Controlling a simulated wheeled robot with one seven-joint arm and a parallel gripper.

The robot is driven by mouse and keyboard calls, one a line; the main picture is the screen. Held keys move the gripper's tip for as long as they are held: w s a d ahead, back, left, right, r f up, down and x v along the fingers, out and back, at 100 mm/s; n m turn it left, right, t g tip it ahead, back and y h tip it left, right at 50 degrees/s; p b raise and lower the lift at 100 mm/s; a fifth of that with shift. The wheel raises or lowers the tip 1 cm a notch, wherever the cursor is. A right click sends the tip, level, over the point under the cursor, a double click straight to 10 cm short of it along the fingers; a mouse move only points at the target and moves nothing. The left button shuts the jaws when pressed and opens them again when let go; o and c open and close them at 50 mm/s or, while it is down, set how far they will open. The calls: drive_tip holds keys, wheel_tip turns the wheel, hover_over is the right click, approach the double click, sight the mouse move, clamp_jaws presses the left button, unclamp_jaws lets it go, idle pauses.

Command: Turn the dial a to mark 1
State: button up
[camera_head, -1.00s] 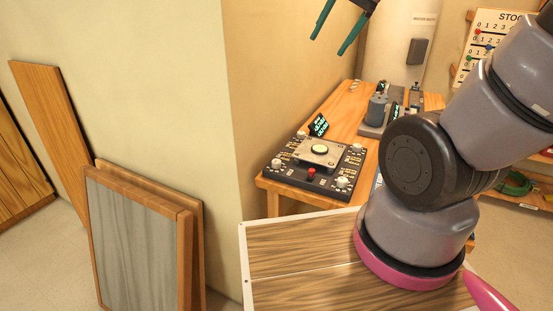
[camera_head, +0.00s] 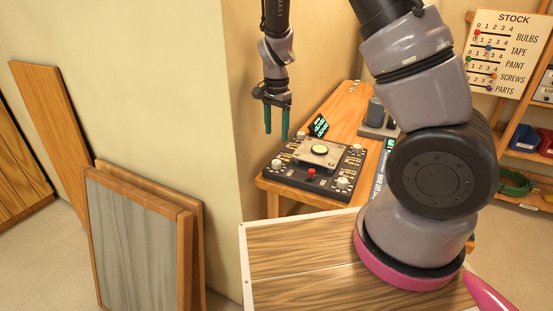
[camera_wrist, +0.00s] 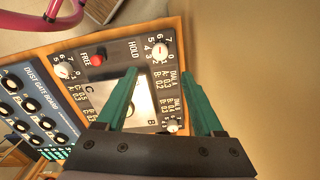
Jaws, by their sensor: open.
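A black control board (camera_head: 308,182) lies on the wooden bench, with a pale plate and round button in its middle. White dials stand near its corners: front left (camera_head: 277,165), back left (camera_head: 300,136), front right (camera_head: 342,183) and back right (camera_head: 356,148). In the wrist view, the front left dial (camera_wrist: 160,50) has numbers around it and lies just beyond my fingertips. Which dial is a, and its setting, I cannot read surely. My gripper (camera_head: 277,135) is open, empty, pointing down above the board's left side; it also shows in the wrist view (camera_wrist: 161,78).
A red button (camera_head: 311,173) sits at the board's front edge. A second board with dark round dials (camera_wrist: 40,110) lies beside it. The cream wall (camera_head: 235,120) is close on my gripper's left. A dark grey device (camera_head: 376,112) stands farther back on the bench.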

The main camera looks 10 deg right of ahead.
sight(276, 161)
wheel_tip(276, 161, down, 11)
drive_tip(key=shift+r, duration=0.15)
idle(0.4)
clamp_jaws()
